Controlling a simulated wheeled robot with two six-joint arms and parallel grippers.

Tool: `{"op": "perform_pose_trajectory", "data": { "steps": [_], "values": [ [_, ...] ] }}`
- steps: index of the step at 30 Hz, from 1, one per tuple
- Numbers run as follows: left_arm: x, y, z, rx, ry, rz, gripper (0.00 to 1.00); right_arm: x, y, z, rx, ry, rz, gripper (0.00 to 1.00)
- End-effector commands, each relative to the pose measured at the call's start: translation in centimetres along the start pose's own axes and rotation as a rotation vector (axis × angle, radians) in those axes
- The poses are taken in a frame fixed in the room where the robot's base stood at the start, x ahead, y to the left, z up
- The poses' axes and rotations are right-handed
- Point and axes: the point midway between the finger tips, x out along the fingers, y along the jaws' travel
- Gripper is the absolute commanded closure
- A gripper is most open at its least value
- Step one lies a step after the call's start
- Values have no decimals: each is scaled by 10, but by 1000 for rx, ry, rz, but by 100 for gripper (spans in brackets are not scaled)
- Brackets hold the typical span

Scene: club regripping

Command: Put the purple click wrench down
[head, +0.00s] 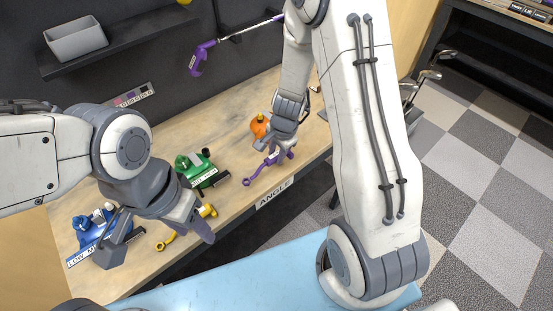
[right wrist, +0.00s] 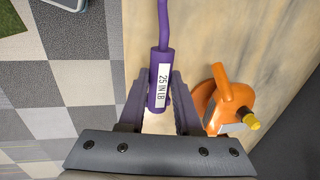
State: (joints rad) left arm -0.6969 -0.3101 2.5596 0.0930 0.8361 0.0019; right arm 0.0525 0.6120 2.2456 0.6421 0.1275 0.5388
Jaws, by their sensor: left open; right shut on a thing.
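The purple click wrench (head: 262,168) is over the front edge of the wooden bench, near the ANGLE label. My right gripper (head: 279,146) is shut on its handle. In the right wrist view the purple handle (right wrist: 159,80), labelled 25 IN LB, sits between the two fingers (right wrist: 160,100), and its thin shaft runs out of the top. I cannot tell whether the wrench touches the bench. My left gripper (head: 155,232) is open and empty above the bench's near left part, close to a yellow wrench (head: 182,230).
An orange device (head: 260,126) with a yellow knob stands beside my right gripper; it also shows in the wrist view (right wrist: 222,100). A green device (head: 200,170) and a blue one (head: 90,228) stand to the left. A purple-headed club (head: 202,55) is at the back wall.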

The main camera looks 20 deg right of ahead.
Motion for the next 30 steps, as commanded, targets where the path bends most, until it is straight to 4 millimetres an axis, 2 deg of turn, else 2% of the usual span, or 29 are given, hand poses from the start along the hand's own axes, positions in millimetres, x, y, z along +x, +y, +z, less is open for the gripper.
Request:
{"op": "perform_pose_trajectory", "data": {
  "steps": [1, 3, 12, 17, 18, 20, 30],
  "values": [
    [13, -1, 1, 0, -1, 0, 50, 14, 3, 0, 1, 0, 1, 100],
    [17, -1, 1, 1, -1, 0, 50, 20, 4, 0, 0, 0, 0, 100],
    [16, -1, 1, 1, -1, 0, 50, 20, 4, 0, 0, 0, 0, 100],
    [21, -2, 1, 1, -1, 0, 50, 25, 5, 0, 0, 0, 0, 100],
    [20, -2, 1, 1, -1, 0, 50, 24, 5, 0, 0, 0, 0, 60],
    [20, -1, 1, 1, 0, 0, 50, 23, 5, 0, 0, 0, 0, 38],
    [19, -1, 1, 1, 0, 0, 50, 23, 5, 0, 0, 0, 1, 38]
  ]
}}
